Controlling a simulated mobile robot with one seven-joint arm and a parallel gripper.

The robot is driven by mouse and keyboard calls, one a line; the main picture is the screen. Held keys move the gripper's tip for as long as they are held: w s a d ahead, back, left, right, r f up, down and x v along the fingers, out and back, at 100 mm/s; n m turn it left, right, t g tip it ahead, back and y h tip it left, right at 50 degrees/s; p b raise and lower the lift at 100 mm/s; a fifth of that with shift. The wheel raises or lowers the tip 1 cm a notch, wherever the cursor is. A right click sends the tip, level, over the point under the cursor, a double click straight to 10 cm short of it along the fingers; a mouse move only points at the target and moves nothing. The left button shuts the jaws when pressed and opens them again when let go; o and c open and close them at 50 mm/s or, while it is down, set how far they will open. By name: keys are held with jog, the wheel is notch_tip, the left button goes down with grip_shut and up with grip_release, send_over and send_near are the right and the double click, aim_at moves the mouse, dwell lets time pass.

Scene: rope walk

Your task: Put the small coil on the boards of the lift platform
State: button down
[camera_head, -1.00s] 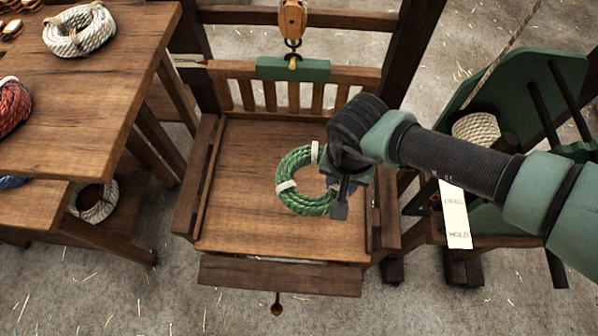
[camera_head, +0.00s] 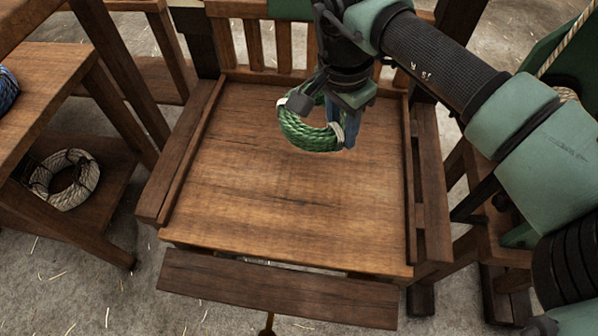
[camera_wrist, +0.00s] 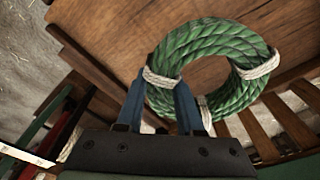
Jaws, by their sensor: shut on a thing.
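The small coil is a green rope ring (camera_head: 308,134) tied with white bands. My gripper (camera_head: 328,110) is shut on one side of it and holds it over the back right part of the lift platform. In the wrist view the coil (camera_wrist: 208,36) hangs beyond the blue fingers (camera_wrist: 163,100), which close on its rope near two white bands. The lift platform's boards (camera_head: 270,200) are bare brown wood with raised side rails. The coil looks above the boards; the exact gap cannot be told.
A slatted back rail (camera_head: 262,45) closes the platform's far side. A hinged flap (camera_head: 280,288) lies at the front. A wooden table (camera_head: 45,85) stands left, with a pale rope coil (camera_head: 65,180) on its lower shelf. The front and left boards are clear.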

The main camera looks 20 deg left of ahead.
aim_at(330, 175)
jog(key=shift+a+f+m+b, duration=0.15)
jog(key=shift+a+f+b, duration=0.1)
jog(key=shift+f+b, duration=0.25)
jog(key=shift+a+f+m+b, duration=0.15)
jog(key=shift+a+f+b, duration=0.05)
jog(key=shift+f+b, duration=0.3)
notch_tip(330, 175, down, 9)
jog(key=shift+f+b, duration=0.2)
jog(key=shift+b, duration=0.4)
jog(key=shift+f, duration=0.15)
jog(key=c, duration=0.5)
grip_release()
jog(key=shift+c, duration=0.2)
jog(key=r, duration=0.4)
jog(key=s+r+p, duration=0.1)
jog(key=r, duration=0.7)
jog(key=shift+s+a+r+p, duration=0.1)
jog(key=shift+s+a+p, duration=0.05)
jog(key=shift+a+p, duration=0.25)
jog(key=shift+d, duration=0.1)
